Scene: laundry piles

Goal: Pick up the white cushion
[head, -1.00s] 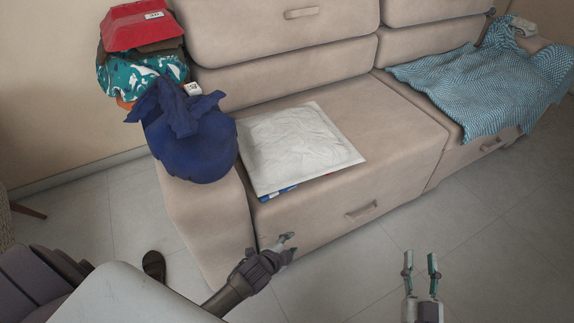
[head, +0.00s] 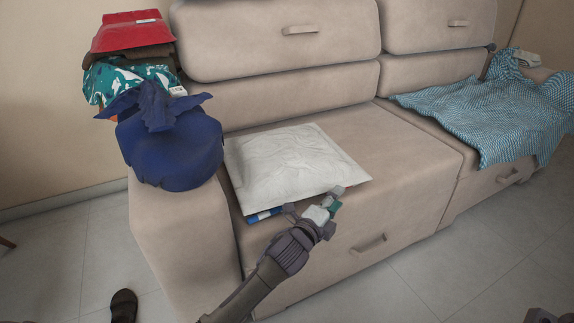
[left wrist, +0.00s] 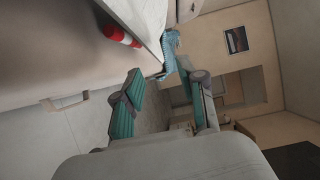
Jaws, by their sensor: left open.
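The white cushion (head: 293,165) lies flat on the left seat of the beige sofa in the head view; it also shows at the top of the left wrist view (left wrist: 143,17). My left gripper (head: 331,202) is open and empty beside the cushion's front edge, near its right front corner. In the left wrist view its two fingers (left wrist: 162,92) stand apart, with the cushion's corner just beyond them. Only a dark bit of what seems to be my right gripper (head: 541,315) shows at the bottom right edge; its fingers are not clear.
A blue-and-white item (head: 264,215) sticks out under the cushion's front edge; a red-and-white item (left wrist: 121,36) shows there too. A blue cloth-covered bundle (head: 172,145) sits on the left armrest. A blue patterned blanket (head: 490,105) drapes the right seat.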

